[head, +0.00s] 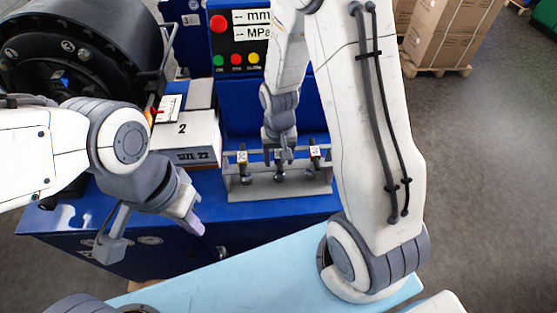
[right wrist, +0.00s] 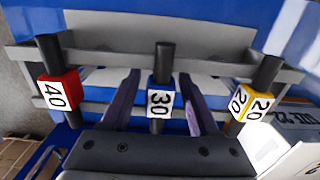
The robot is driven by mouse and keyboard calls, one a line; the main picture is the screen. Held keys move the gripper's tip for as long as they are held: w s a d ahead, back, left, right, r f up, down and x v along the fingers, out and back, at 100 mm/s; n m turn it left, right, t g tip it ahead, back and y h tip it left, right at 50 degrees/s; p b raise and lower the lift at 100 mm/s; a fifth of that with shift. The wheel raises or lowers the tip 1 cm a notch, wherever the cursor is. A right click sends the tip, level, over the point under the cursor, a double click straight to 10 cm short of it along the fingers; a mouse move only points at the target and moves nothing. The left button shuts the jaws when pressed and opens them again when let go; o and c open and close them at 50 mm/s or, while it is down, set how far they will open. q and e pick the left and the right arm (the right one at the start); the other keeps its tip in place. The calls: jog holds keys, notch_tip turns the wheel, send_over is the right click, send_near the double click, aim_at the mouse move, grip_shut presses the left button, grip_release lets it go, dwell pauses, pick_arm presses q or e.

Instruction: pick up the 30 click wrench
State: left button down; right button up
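The 30 click wrench, with a black handle and a blue block marked 30 (right wrist: 160,102), sits in the middle of the grey rack (head: 240,192). My right gripper (head: 280,160) is down at the rack's middle. In the right wrist view its two fingers (right wrist: 160,105) are open, one on each side of the 30 wrench, with small gaps beside the block. In the head view this gripper hides much of the wrench. My left gripper (head: 152,235) is open and empty, left of the rack, in front of the blue bench.
A red 40 wrench (right wrist: 59,90) and a yellow 20 wrench (right wrist: 252,105) stand on either side in the rack. A white SIZE 22 box (head: 190,140) stands left of the rack. A black machine (head: 85,50) is at the far left. A control panel (head: 240,40) stands behind.

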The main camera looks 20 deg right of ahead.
grip_shut()
jog(key=shift+r, duration=0.1)
